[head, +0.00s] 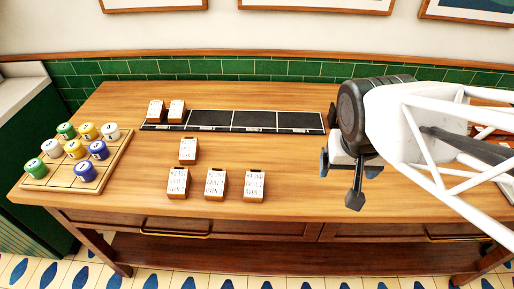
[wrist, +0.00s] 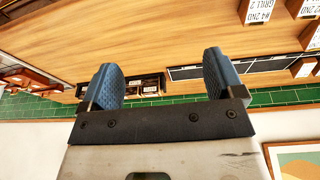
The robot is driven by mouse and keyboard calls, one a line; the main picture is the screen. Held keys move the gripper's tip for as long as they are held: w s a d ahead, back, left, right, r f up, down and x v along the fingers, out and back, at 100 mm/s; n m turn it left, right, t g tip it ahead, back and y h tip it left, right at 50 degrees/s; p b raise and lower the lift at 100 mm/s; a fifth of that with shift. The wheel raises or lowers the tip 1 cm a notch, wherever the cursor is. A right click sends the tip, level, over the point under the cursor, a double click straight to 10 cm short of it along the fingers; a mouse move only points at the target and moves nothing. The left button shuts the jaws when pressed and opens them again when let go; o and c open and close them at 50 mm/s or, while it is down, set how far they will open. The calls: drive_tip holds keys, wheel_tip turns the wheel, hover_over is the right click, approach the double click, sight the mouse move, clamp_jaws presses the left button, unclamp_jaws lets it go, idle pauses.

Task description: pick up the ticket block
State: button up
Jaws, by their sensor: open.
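Several ticket blocks, wooden with white written faces, are on the wooden counter. Three stand in a front row: a left one (head: 178,182), a middle one (head: 215,184) and a right one (head: 254,187). A single block (head: 188,150) stands behind them. Two more, one (head: 155,111) and another (head: 176,111), sit at the left end of the black rail (head: 232,121). My gripper (head: 340,180) is open and empty over the counter, well right of the blocks. In the wrist view its blue fingers (wrist: 160,78) are spread, with blocks (wrist: 256,12) at the upper right.
A wooden board (head: 108,168) with several green, yellow, white and blue pots stands at the left. Green tiles (head: 215,66) line the back wall. A dark rack (wrist: 150,86) shows between my fingers in the wrist view. The counter between the blocks and my gripper is clear.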

drive_tip(key=w+a+f, duration=0.6)
drive_tip(key=a, duration=0.2)
drive_tip(key=t, duration=0.2)
hover_over(254, 184)
drive_tip(key=s, duration=0.2)
wheel_tip(254, 184, down, 8)
drive_tip(key=shift+s+r, duration=0.1)
drive_tip(key=shift+r, duration=0.15)
drive_tip(key=shift+f, duration=0.1)
drive_tip(key=shift+x, duration=1.15)
drive_tip(key=shift+f+g, duration=0.15)
drive_tip(key=shift+g, duration=0.15)
drive_tip(key=shift+x, duration=2.5)
drive_tip(key=shift+a, duration=0.15)
drive_tip(key=shift+f, duration=0.1)
